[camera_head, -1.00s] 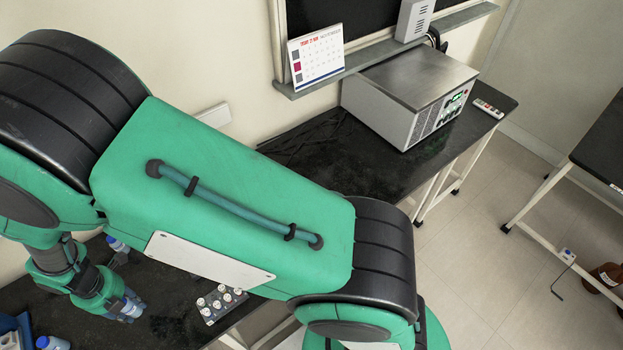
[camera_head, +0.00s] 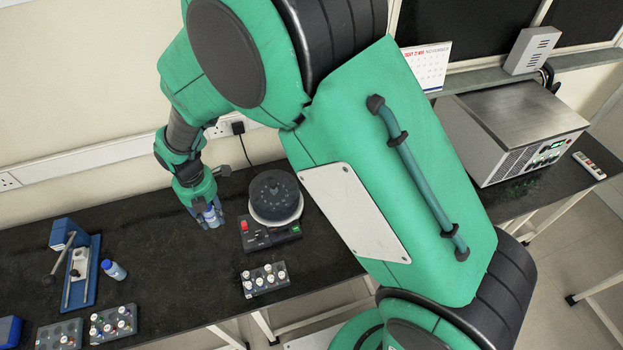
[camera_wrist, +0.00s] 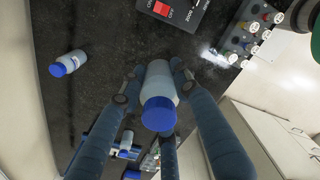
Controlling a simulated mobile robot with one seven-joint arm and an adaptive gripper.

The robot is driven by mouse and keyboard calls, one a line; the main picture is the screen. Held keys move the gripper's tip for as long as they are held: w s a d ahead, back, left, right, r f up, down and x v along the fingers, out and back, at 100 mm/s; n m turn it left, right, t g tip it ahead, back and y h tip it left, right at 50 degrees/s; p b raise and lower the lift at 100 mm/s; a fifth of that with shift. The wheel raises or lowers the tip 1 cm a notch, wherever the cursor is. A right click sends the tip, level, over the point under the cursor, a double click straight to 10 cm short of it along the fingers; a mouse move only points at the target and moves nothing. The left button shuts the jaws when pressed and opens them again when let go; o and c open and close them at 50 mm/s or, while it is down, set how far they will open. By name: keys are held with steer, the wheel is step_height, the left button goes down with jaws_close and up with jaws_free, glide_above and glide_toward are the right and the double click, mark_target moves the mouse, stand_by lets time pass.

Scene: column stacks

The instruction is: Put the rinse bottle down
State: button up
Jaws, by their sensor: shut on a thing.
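The rinse bottle, pale with a blue cap (camera_wrist: 158,112), is between the fingers of my gripper (camera_wrist: 158,82) in the wrist view, its cap towards the camera. My gripper (camera_head: 208,216) is shut on it and points down low over the black bench in the head view. Only a small part of the bottle (camera_head: 210,214) shows there between the fingers. I cannot tell whether its base touches the bench.
A round black-topped device (camera_head: 273,198) with a red switch stands close right of my gripper. A vial rack (camera_head: 264,280) is in front of it. A blue stand (camera_head: 78,265) and more racks (camera_head: 113,324) are at left. Bench between gripper and second bottle is clear.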

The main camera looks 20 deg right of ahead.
steer(key=w+d+m, duration=0.1)
steer(key=d, duration=0.4)
steer(key=w+d+m, duration=0.1)
steer(key=w+d, duration=0.1)
steer(key=d, duration=0.3)
steer(key=w+d+m+p, duration=0.1)
steer(key=d, duration=0.3)
steer(key=shift+w+d+m, duration=0.2)
steer(key=shift+d+m, duration=0.2)
steer(key=s+d+m+p, duration=0.1)
steer(key=s+d+m, duration=0.25)
steer(key=d, duration=0.95)
steer(key=s+d+m+p, duration=0.15)
steer(key=d+m, duration=0.25)
steer(key=d, duration=1)
steer(key=s+d+m+p, duration=0.1)
steer(key=s+d+m, duration=0.3)
steer(key=d, duration=0.9)
steer(key=shift+w+a+f, duration=0.1)
steer(key=shift+f, duration=1.15)
steer(key=shift+w+a+f, duration=0.1)
steer(key=shift+f, duration=1.1)
steer(key=shift+f+b, duration=0.6)
steer(key=shift+f, duration=2.55)
